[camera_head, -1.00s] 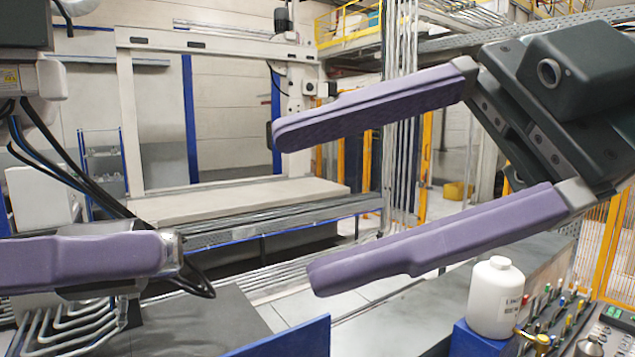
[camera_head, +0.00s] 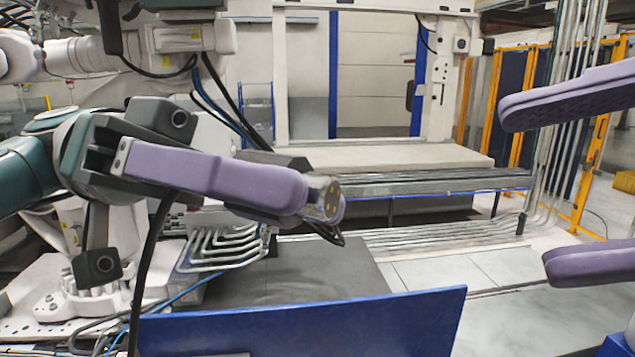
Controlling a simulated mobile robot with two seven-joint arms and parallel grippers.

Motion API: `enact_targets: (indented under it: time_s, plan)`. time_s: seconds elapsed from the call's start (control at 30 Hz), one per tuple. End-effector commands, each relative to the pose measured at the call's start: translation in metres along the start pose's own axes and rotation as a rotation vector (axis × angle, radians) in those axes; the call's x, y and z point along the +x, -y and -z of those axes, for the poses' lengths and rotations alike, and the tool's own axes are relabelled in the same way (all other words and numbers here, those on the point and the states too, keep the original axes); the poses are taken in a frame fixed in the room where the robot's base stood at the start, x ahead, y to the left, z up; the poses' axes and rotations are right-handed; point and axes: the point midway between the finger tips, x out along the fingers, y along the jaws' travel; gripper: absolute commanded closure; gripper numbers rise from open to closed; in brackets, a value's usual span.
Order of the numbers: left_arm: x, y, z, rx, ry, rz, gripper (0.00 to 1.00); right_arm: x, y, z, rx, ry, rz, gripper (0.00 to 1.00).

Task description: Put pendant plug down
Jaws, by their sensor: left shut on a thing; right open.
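The pendant plug (camera_head: 327,198) is a round, metallic connector with several pin-like dots on its end face and a dark cable loop below it. It shows just past the purple fingers of my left gripper (camera_head: 303,194), which is shut on it and holds it in the air. The rest of the plug is hidden behind the near finger. My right gripper (camera_head: 528,190) is at the right edge, its two purple fingers wide apart and empty. Its body is out of view.
A blue panel (camera_head: 305,325) stands at the front, with a dark grey flat surface (camera_head: 310,272) behind it. Bent metal pipes (camera_head: 218,245) lie below my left gripper. A white gantry machine with a pale bed (camera_head: 390,158) stands behind. Grey floor is open at right.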

Motion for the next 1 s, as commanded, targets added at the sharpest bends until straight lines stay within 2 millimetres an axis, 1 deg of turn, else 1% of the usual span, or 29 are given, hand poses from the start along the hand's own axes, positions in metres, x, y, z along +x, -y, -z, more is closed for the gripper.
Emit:
enact_targets:
  time_s: [0.07,0.17,0.2,0.27,0.3,0.37,0.4,0.5,0.6,0.73,0.83,1.0]
  plan:
    - [-0.002,0.001,-0.005,-0.002,-0.027,0.045,1.0,0.009,0.015,-0.015,0.088,0.056,0.012,0.24]
    - [-0.007,0.002,-0.01,-0.002,-0.083,0.144,1.0,0.022,0.043,-0.044,0.262,0.177,0.023,0.24]
    - [-0.011,0.002,-0.014,-0.004,-0.11,0.193,1.0,0.026,0.056,-0.057,0.343,0.237,0.022,0.24]
    - [-0.019,0.001,-0.018,-0.004,-0.155,0.272,1.0,0.03,0.078,-0.075,0.472,0.332,0.012,0.24]
    - [-0.026,0.0,-0.02,-0.004,-0.186,0.327,1.0,0.032,0.092,-0.086,0.557,0.399,-0.001,0.24]
    - [-0.036,-0.003,-0.024,-0.005,-0.232,0.41,1.0,0.031,0.114,-0.102,0.685,0.499,-0.029,0.24]
    - [-0.044,-0.005,-0.027,-0.006,-0.263,0.464,1.0,0.03,0.128,-0.111,0.77,0.566,-0.054,0.24]
    - [-0.063,-0.014,-0.034,-0.006,-0.337,0.594,1.0,0.021,0.162,-0.129,0.972,0.734,-0.137,0.24]
    - [-0.08,-0.025,-0.04,-0.005,-0.401,0.705,1.0,0.007,0.192,-0.14,1.147,0.886,-0.24,0.24]
    - [-0.096,-0.04,-0.044,-0.003,-0.461,0.808,1.0,-0.013,0.221,-0.146,1.31,1.04,-0.372,0.24]
    - [-0.102,-0.048,-0.045,-0.002,-0.489,0.854,1.0,-0.025,0.234,-0.147,1.384,1.117,-0.451,0.24]
    - [-0.107,-0.053,-0.044,0.0,-0.509,0.884,1.0,-0.034,0.242,-0.147,1.432,1.171,-0.512,0.24]
